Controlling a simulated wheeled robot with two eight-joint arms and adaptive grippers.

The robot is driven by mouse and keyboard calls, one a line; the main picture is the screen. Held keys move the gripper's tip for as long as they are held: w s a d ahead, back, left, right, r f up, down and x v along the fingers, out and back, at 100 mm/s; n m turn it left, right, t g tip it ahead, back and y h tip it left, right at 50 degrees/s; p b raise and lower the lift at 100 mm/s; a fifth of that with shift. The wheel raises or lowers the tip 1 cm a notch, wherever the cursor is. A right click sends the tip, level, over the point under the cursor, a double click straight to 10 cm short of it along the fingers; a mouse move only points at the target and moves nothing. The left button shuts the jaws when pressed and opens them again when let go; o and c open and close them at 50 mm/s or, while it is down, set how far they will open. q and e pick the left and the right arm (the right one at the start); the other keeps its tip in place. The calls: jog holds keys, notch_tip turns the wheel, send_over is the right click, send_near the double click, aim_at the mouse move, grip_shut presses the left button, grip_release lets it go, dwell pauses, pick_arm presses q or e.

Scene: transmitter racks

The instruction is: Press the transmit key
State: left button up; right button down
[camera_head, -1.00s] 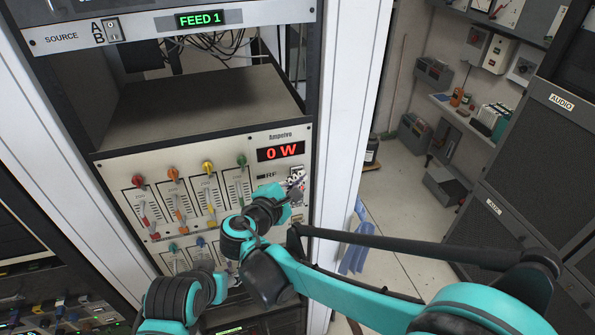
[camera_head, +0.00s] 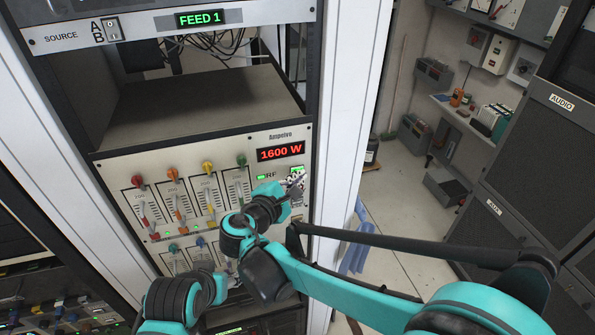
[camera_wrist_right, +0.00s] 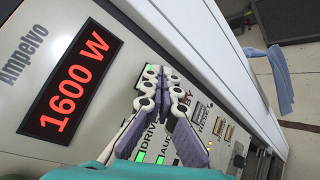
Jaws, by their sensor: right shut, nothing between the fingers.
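My right gripper (camera_head: 296,183) is at the right side of the Ampelvo panel (camera_head: 222,158), just below its red display (camera_head: 281,153), which reads 1600 W. In the right wrist view the right gripper (camera_wrist_right: 160,74) is shut, its tips together at the panel face with nothing seen between them. A green glow shows right at the tips. The transmit key itself is not clearly visible; the fingers cover that spot. The display (camera_wrist_right: 70,80) also reads 1600 W there. A green lamp (camera_head: 261,178) is lit beside the RF label. My left gripper is not seen.
Green lamps by DRIVE (camera_wrist_right: 140,156) and AUDIO are lit. A white rack post (camera_head: 350,120) borders the panel on the right. Open floor (camera_head: 405,220) lies beyond it.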

jog(key=shift+s+d, duration=0.2)
jog(key=shift+s, duration=0.45)
jog(key=shift+s+d, duration=0.25)
jog(key=shift+s, duration=0.55)
jog(key=shift+s+d, duration=0.25)
jog(key=shift+s, duration=0.5)
jog(key=shift+s+d, duration=0.25)
jog(key=shift+s, duration=0.55)
jog(key=s+d+f+m+g+y+b, duration=0.1)
jog(key=s+d+f+m+g+b, duration=0.25)
jog(key=d+f+b, duration=0.5)
jog(key=s+d+f+m+g+y+b, duration=0.15)
jog(key=d+f+m+b, duration=0.3)
jog(key=f, duration=0.75)
jog(key=s+d+f+m+g+y+b, duration=0.1)
jog(key=s+d+f+m+y+b, duration=0.1)
jog(key=s+f+m+b, duration=0.3)
jog(key=s+d+f+m+y+b, duration=0.2)
jog(key=s+f+m+b, duration=0.3)
jog(key=f+b, duration=0.5)
notch_tip(320, 180, down, 3)
jog(key=shift+s+f+m+g, duration=0.1)
jog(key=shift+s+m+g, duration=0.3)
jog(key=shift+m, duration=0.2)
